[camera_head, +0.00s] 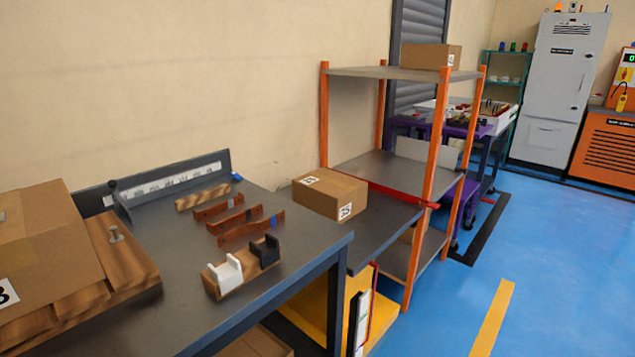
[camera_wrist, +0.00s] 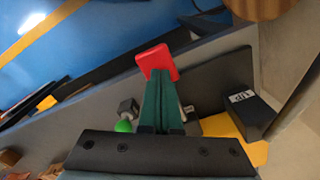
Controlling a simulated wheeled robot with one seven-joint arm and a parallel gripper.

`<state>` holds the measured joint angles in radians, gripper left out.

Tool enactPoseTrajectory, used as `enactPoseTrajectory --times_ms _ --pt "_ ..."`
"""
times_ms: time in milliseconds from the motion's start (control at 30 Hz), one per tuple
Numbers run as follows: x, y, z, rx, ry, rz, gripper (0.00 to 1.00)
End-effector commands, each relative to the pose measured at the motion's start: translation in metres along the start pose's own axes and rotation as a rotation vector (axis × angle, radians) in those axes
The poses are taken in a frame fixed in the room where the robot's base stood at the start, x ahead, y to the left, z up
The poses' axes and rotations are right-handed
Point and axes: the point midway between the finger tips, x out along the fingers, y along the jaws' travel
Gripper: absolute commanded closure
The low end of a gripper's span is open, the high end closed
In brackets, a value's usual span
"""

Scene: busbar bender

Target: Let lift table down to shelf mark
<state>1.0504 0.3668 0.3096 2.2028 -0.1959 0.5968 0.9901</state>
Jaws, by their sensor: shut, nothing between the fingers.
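The lift table's dark top (camera_head: 385,238) is in the head view, between the workbench and the orange shelf rack (camera_head: 430,150). A cardboard box (camera_head: 330,192) rests on it. Its yellow base (camera_head: 385,318) shows below. A red strip (camera_head: 385,190) runs along the front edge of the rack's middle shelf. The table top looks close to this strip; I cannot tell the exact height gap. My gripper (camera_wrist: 158,80) is in the wrist view only, its dark green fingers shut. A red pad (camera_wrist: 157,61) is at the fingertips; I cannot tell if they touch. A green knob (camera_wrist: 123,126) is beside the fingers.
The workbench (camera_head: 190,260) at left carries copper-brown bars, a wooden block with white and black holders, and a large box (camera_head: 45,245). Another box (camera_head: 430,56) sits on the rack's top shelf. Blue floor (camera_head: 560,270) is open at right. A black labelled part (camera_wrist: 240,100) is near my gripper.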

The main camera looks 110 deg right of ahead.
Motion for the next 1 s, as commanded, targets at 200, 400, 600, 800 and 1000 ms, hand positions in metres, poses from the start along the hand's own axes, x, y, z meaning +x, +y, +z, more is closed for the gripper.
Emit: enactPoseTrajectory --times_ms 200,400,600,800,1000 --pt "0.0 0.0 0.0 0.0 0.0 0.0 1.0" --pt "0.0 0.0 0.0 0.0 0.0 0.0 1.0" --pt "-0.016 0.0 0.0 0.0 0.0 0.0 1.0" --pt "-0.04 0.0 0.0 0.0 0.0 0.0 1.0" --pt "-0.062 0.0 0.0 0.0 0.0 0.0 1.0"
